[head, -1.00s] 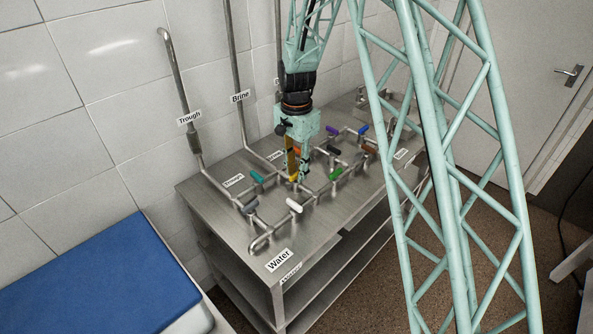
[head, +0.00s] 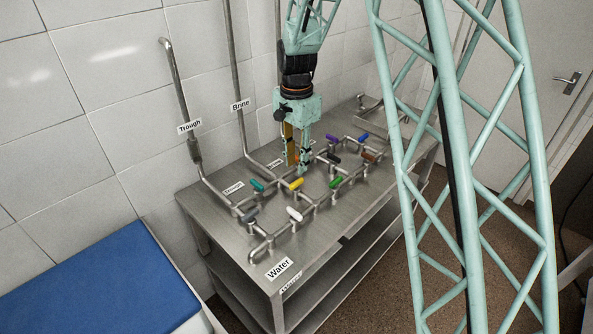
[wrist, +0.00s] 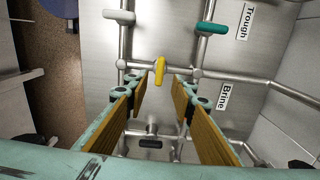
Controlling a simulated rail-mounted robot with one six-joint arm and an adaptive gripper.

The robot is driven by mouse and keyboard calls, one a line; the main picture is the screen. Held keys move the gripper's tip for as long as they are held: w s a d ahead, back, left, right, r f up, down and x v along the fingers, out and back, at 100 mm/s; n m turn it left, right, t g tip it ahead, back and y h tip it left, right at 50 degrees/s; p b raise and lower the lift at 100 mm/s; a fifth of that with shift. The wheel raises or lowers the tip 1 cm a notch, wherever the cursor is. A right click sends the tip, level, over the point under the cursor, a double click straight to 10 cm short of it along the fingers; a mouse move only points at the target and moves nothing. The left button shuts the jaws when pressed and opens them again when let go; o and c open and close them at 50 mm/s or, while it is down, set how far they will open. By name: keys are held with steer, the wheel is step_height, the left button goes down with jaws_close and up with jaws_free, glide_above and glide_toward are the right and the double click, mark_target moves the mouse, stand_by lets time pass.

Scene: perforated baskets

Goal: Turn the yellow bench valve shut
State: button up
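The yellow valve handle (head: 296,184) is on the bench pipework, between the teal and green handles in the head view. In the wrist view the yellow handle (wrist: 159,70) lies across the short pipe run under it. My gripper (head: 297,167) is above the bench, just behind the yellow handle, pointing down. In the wrist view my gripper (wrist: 160,90) has its fingers wide apart with nothing between the tips. The yellow handle shows beyond the tips and apart from them.
Nearby handles are teal (head: 257,185), white (head: 294,214), green (head: 336,182), grey (head: 250,215) and purple (head: 333,139). A dark handle (wrist: 150,144) shows below the fingers in the wrist view. Upright pipes labelled Trough (head: 189,126) and Brine (head: 240,105) stand by the wall.

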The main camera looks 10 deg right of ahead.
step_height(320, 180, up, 5)
steer(key=shift+f, duration=0.1)
stand_by(0.3)
stand_by(0.4)
steer(key=s+d+r+n+t+b, duration=0.1)
steer(key=s+d+r+n, duration=0.15)
steer(key=s+r, duration=0.85)
steer(key=s+d+r+n+t+b, duration=0.1)
steer(key=s+d+r+n, duration=0.15)
steer(key=s+r, duration=0.85)
steer(key=s+d+f+n+t+b, duration=0.1)
steer(key=s+n, duration=0.5)
steer(key=s, duration=2)
steer(key=shift+s+f+t, duration=0.15)
steer(key=shift+s+t, duration=0.2)
steer(key=shift+t, duration=0.15)
